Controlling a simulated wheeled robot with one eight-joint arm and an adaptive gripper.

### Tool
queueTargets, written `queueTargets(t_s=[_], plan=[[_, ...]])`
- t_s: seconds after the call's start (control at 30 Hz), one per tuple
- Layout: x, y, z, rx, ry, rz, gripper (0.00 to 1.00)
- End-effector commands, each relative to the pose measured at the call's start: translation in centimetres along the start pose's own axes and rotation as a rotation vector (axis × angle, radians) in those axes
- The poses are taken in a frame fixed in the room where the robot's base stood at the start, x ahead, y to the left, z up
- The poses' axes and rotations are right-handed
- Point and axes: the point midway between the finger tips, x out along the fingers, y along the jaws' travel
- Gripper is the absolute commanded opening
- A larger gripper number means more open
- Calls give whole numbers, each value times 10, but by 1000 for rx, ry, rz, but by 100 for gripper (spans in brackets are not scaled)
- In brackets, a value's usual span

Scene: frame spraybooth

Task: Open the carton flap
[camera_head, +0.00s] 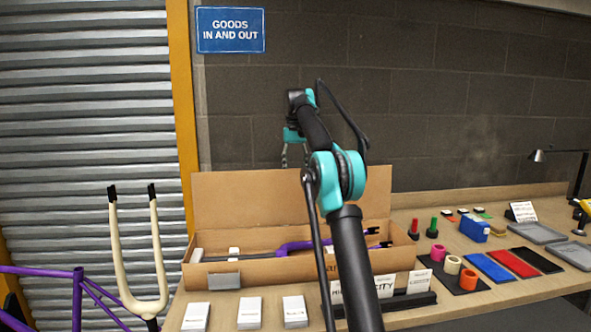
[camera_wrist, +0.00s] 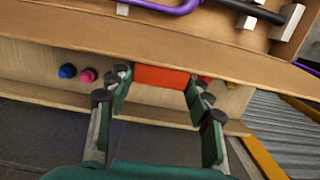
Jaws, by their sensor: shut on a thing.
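The brown cardboard carton (camera_head: 208,276) sits on the bench, its top open towards me. Its back flap (camera_head: 245,200) stands about upright behind the box. My gripper (camera_head: 295,158) is at the flap's top edge, partly hidden by my arm in the head view. In the wrist view my gripper (camera_wrist: 158,85) has its two fingers on either side of an orange-red piece (camera_wrist: 160,77) beside the flap edge (camera_wrist: 70,45), and is shut on it. Whether this piece is fixed to the flap is hard to tell.
A purple frame part (camera_head: 300,245) lies in the carton. Tape rolls (camera_head: 452,264), coloured mats (camera_head: 487,267) and trays (camera_head: 537,232) fill the right bench. A cream fork (camera_head: 135,250) stands left. A block wall (camera_head: 440,110) is close behind.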

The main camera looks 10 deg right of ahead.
Motion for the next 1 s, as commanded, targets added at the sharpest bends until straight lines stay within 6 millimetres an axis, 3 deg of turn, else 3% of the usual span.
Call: queueTargets(t_s=[0.7,0.73,0.9,1.0], plan=[[3,0,-1,0,-46,0,0],[3,0,-1,0,-46,0,53],[3,0,-1,0,-44,0,72],[2,0,-1,0,-44,0,72]])
